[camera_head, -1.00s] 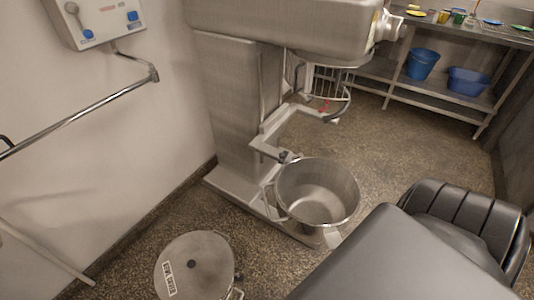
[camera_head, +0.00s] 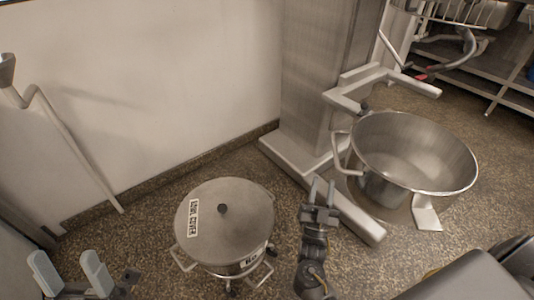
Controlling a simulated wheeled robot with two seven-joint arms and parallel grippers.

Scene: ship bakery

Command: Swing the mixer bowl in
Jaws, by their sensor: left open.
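The steel mixer bowl (camera_head: 405,150) hangs out to the side of the mixer column (camera_head: 325,80), open and empty, with a loop handle (camera_head: 341,150) on its left and a flat bracket (camera_head: 427,214) on its near right. The mixer's forked bowl arms (camera_head: 377,82) lie behind the bowl, apart from most of its rim. My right gripper (camera_head: 322,188) points away from me, left of and below the bowl, with a small gap between its fingers; it touches nothing that I can make out. My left gripper (camera_head: 68,272) is at the lower left, open and empty, far from the bowl.
A round lidded pot (camera_head: 224,215) with side handles stands on the floor between my grippers. The column's base foot (camera_head: 360,218) runs toward me beside the bowl. A wall rail (camera_head: 60,125) is at the left. A shelf rack (camera_head: 490,85) stands back right.

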